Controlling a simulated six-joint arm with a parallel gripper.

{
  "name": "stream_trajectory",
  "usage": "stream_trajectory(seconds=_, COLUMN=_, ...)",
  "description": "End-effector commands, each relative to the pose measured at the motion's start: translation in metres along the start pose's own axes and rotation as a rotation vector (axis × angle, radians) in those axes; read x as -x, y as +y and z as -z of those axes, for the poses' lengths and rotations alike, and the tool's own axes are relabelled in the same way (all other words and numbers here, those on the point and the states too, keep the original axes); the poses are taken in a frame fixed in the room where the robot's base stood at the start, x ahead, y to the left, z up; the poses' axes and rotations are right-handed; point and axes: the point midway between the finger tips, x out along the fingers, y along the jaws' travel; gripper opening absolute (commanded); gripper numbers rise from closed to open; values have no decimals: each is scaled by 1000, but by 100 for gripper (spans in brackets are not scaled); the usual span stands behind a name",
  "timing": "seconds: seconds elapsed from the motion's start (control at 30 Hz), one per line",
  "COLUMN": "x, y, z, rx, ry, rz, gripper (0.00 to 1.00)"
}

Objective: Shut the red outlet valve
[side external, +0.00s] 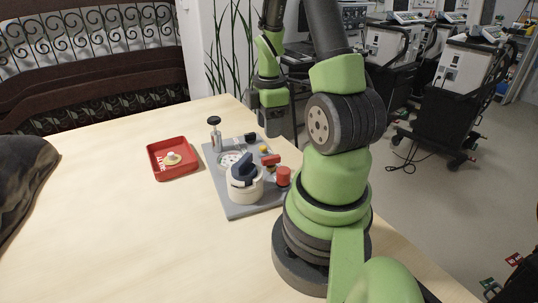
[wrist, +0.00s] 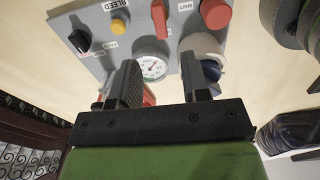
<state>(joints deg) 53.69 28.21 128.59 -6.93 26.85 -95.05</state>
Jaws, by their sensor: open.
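A red lever (side external: 271,160) sits on a grey panel (side external: 240,210). In the wrist view the red lever (wrist: 158,20) lies near a "SHUT" label (wrist: 186,5), its end pointing toward the round dial gauge (wrist: 153,62). A red round knob (side external: 283,176) stands beside it, at the top right in the wrist view (wrist: 215,13). I cannot read which is the outlet valve. My gripper (wrist: 163,82) is open and empty, its fingers apart below the gauge in that view. In the side view my gripper (side external: 275,108) hangs above the panel's far side.
The panel also bears a yellow button (side external: 263,148), a black knob (side external: 250,137), a black-topped T-handle (side external: 214,130) and a white cylinder (side external: 246,190) with a dark blue handle (side external: 243,168). A red tray (side external: 172,173) lies left of it. The table's left front is clear.

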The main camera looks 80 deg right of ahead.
Motion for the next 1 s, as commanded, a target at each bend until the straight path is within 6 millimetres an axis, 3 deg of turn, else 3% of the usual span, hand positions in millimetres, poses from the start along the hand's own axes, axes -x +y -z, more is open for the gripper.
stream_trajectory(seconds=0.3, x=-55, y=-2, z=0, rx=0, ry=-1, rz=7, gripper=43)
stream_trajectory(seconds=0.5, x=-79, y=-1, z=0, rx=-2, ry=-1, rz=3, gripper=43)
stream_trajectory(seconds=0.93, x=-88, y=0, z=0, rx=-2, ry=-1, rz=-1, gripper=43)
stream_trajectory(seconds=1.0, x=-88, y=0, z=0, rx=-2, ry=-1, rz=-1, gripper=29)
